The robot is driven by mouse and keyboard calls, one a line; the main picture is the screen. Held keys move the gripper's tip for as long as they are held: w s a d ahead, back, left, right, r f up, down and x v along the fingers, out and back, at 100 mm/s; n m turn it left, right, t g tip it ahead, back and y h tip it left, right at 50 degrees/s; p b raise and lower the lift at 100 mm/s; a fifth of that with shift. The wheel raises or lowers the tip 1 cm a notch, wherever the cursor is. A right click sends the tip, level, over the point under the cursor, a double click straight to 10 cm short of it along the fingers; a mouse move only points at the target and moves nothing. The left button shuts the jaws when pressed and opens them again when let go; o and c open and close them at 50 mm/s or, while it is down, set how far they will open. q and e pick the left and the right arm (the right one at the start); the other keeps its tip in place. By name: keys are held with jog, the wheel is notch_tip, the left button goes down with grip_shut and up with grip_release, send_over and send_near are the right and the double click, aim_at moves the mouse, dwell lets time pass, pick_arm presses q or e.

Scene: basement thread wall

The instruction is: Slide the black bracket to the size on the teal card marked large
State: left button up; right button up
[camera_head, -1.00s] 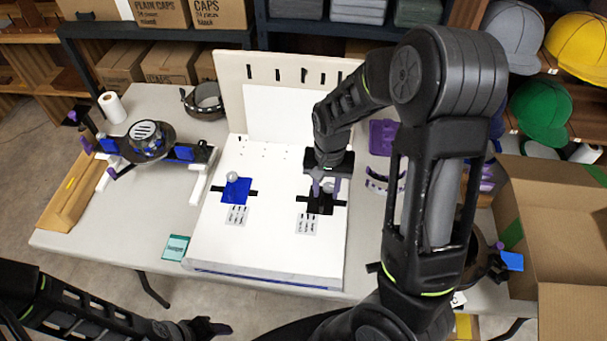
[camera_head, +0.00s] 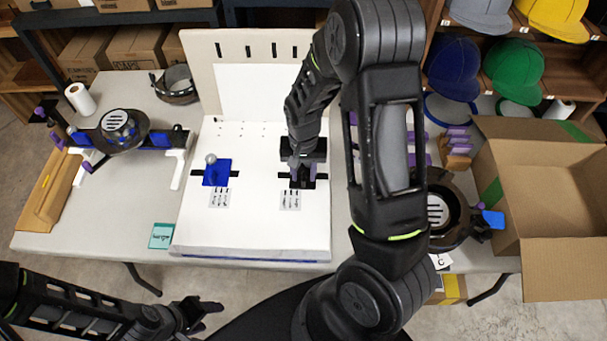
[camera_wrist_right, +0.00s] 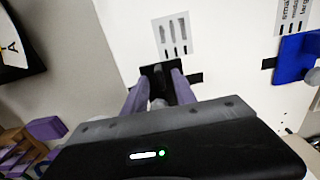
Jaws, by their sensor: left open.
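The black bracket (camera_head: 296,182) lies on a dark slot in the white board (camera_head: 250,225), with a printed size label (camera_head: 290,201) just in front of it. My right gripper (camera_head: 302,174) points down over the bracket. In the right wrist view its purple fingers (camera_wrist_right: 158,95) stand apart on either side of a grey knob, with the black bracket plate (camera_wrist_right: 158,72) beyond; contact cannot be told. The teal card (camera_head: 160,236) lies at the board's front left corner; its writing is too small to read. My left gripper (camera_head: 207,306) is open and empty, in front of the table.
A blue bracket (camera_head: 217,173) with a grey ball knob sits on the board's left slot, with its own label (camera_head: 219,197). A cap-holding stand (camera_head: 125,135) is at left. An open cardboard box (camera_head: 540,185) stands at right, by caps on shelves.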

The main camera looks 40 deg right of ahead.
jog(key=shift+f, duration=0.85)
jog(key=shift+c, duration=0.5)
grip_shut()
dwell(0.3)
